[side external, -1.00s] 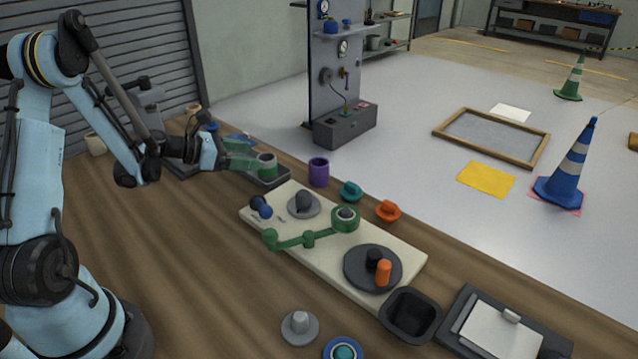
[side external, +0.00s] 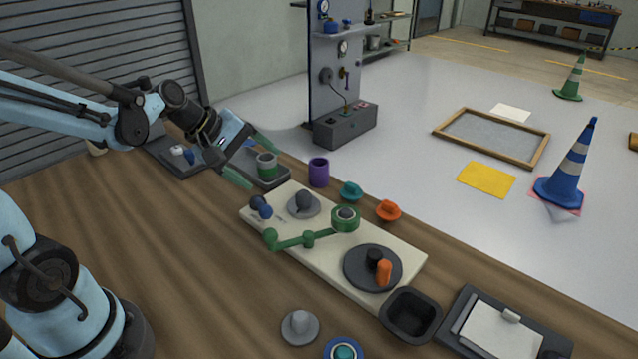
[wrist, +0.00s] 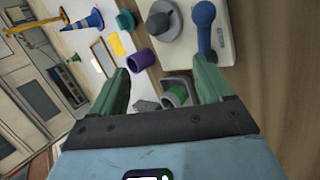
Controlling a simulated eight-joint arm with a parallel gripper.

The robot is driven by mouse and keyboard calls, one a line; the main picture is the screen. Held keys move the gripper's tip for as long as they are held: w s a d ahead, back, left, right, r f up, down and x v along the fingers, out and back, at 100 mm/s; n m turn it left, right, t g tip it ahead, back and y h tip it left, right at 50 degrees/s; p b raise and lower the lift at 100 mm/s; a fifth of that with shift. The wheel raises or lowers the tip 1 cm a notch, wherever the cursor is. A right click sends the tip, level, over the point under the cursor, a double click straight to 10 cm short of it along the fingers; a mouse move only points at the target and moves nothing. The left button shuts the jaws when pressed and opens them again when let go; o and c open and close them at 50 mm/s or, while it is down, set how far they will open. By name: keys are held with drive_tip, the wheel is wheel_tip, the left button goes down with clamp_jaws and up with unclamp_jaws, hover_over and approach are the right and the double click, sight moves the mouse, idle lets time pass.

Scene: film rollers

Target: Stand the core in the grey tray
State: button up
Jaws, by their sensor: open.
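A short grey core with a green band (side external: 266,165) stands upright in the small grey tray (side external: 285,179) behind the cream board. In the wrist view the core (wrist: 177,95) and the tray (wrist: 167,79) show between and beyond my fingers, partly hidden by the gripper body. My gripper (side external: 251,160) is open and empty, tilted down toward the tray from the left, its green fingers spread wide. In the wrist view my gripper (wrist: 160,80) shows a clear gap from the core.
A purple cup (side external: 318,172) stands right of the tray. The cream board (side external: 330,258) carries a green arm (side external: 290,241), a grey disc and a dark disc. Teal (side external: 351,191) and orange (side external: 389,210) knobs line the far edge. The wooden table is clear at front left.

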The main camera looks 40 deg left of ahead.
drive_tip(key=s+d+r+m+y, duration=0.2)
drive_tip(key=s+d+m, duration=0.3)
drive_tip(key=m, duration=0.9)
drive_tip(key=s+y, duration=0.1)
drive_tip(key=s, duration=0.1)
drive_tip(key=shift+s+d+m, duration=0.3)
drive_tip(key=shift+s+m, duration=0.1)
